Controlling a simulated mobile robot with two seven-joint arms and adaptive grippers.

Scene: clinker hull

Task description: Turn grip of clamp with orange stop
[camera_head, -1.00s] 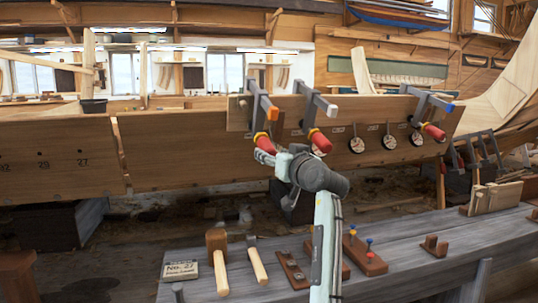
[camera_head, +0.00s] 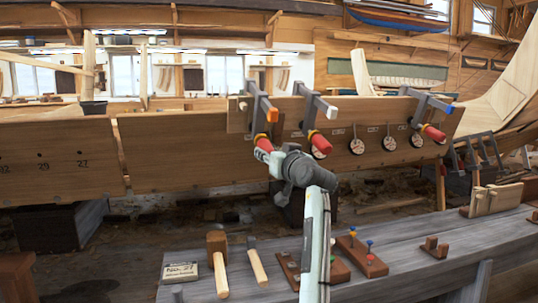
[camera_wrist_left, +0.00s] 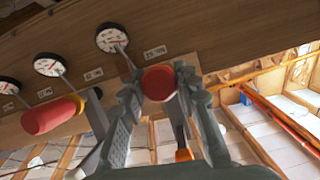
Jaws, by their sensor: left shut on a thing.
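The clamp with the orange stop (camera_head: 272,115) hangs over the top edge of the plank, leftmost of the three clamps in the head view. Its red grip (camera_head: 263,142) points down toward me. My left gripper (camera_head: 264,154) is shut on this grip from below. In the left wrist view the round red end of the grip (camera_wrist_left: 158,82) sits between the two fingers, and the orange stop (camera_wrist_left: 184,155) shows behind them. The fingers hide part of the grip. My right gripper is not in view.
Several dials (camera_head: 357,146) hang on the plank. The bench below holds a mallet (camera_head: 217,262), a hammer (camera_head: 256,262) and wooden blocks (camera_head: 361,257).

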